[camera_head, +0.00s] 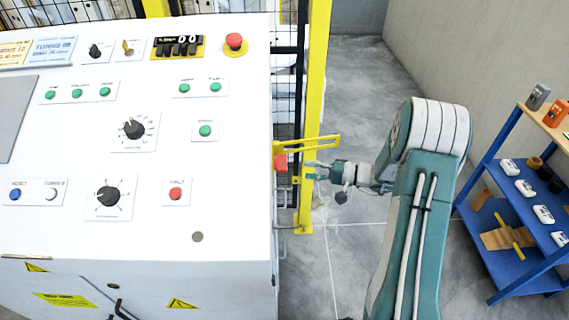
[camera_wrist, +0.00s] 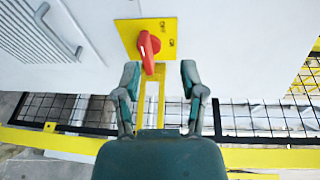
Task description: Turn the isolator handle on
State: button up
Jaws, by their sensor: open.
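The red isolator handle (camera_wrist: 149,50) sits on a yellow plate (camera_wrist: 168,27) on the cabinet's side in the wrist view. It points roughly up and down in that picture. Small marks on the plate are too blurred to read. In the head view the red handle (camera_head: 280,162) shows at the cabinet's right side. My gripper (camera_wrist: 160,70) is open, its fingers spread to either side below the handle's lower end, holding nothing. In the head view my gripper (camera_head: 313,170) is just right of the handle, with a gap between them.
The white control cabinet (camera_head: 235,225) fills the left, with knobs and buttons on top. A yellow bracket (camera_head: 312,144) and a yellow post (camera_head: 314,90) stand close to my gripper. A metal pull handle (camera_wrist: 58,30) is on the cabinet. A blue shelf (camera_head: 510,225) stands right.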

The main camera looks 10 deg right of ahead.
aim_at(285, 162)
notch_tip(285, 162, down, 3)
jog(key=w+d+m+t, duration=0.1)
jog(key=w+d+t, duration=0.1)
jog(key=d, duration=0.1)
jog(key=x, duration=1)
jog(key=shift+a+f, duration=0.2)
jog(key=shift+a, duration=0.1)
grip_shut()
